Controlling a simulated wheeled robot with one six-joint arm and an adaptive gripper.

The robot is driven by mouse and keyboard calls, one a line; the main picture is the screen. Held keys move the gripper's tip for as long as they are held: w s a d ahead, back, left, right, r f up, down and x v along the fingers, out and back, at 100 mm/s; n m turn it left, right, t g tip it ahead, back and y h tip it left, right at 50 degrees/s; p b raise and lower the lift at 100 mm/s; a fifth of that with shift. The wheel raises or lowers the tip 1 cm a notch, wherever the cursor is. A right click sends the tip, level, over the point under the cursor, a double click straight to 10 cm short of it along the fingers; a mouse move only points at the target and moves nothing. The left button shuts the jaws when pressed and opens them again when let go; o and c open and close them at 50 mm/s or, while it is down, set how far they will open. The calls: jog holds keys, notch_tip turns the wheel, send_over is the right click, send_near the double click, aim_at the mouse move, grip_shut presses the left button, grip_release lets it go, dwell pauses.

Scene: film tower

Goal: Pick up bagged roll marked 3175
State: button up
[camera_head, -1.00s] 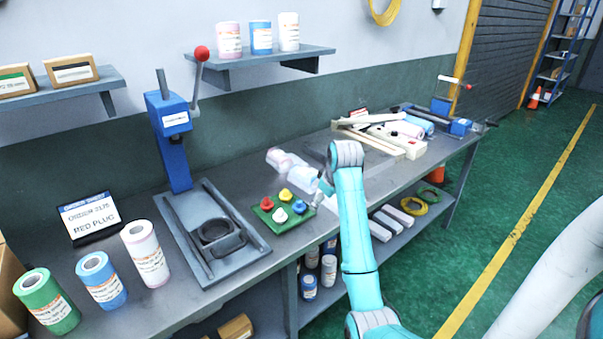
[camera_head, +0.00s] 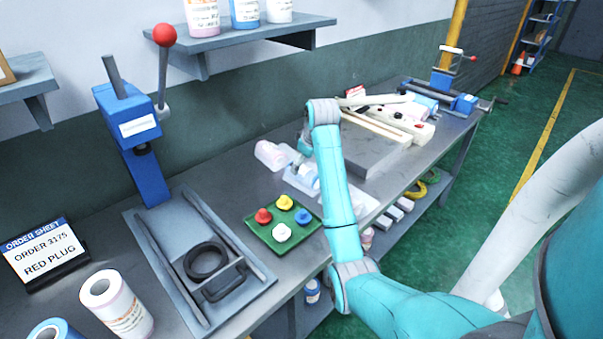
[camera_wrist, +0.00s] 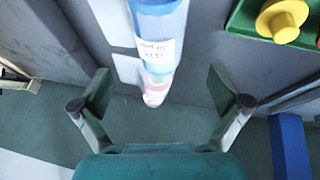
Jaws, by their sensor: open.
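Bagged rolls lie on the bench beside my arm: a pink one (camera_head: 270,154) and a bluish one (camera_head: 307,174), partly covered by my arm. In the wrist view a bagged blue roll (camera_wrist: 157,30) with a white label points down toward the space between my fingers; its print is too blurred to read. A pink bagged end (camera_wrist: 154,96) shows beyond it. My gripper (camera_wrist: 160,94) is open and empty, its fingers on either side of that line. In the head view the gripper is mostly hidden behind my arm. An order sheet (camera_head: 42,252) reads ORDER 3175, RED PLUG.
A green tray (camera_head: 262,236) with red, yellow, blue and white plugs sits close to the bagged rolls. A blue lever press (camera_head: 145,150) stands left on its grey base. Unbagged rolls (camera_head: 118,304) stand front left. Tools and a long box (camera_head: 400,125) lie farther right.

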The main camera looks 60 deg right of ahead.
aim_at(303, 170)
jog(key=x, duration=0.4)
jog(key=shift+x, duration=2.6)
jog(key=shift+s+f, duration=0.2)
jog(key=shift+f, duration=0.1)
jog(key=shift+f, duration=0.1)
jog(key=c, duration=1.5)
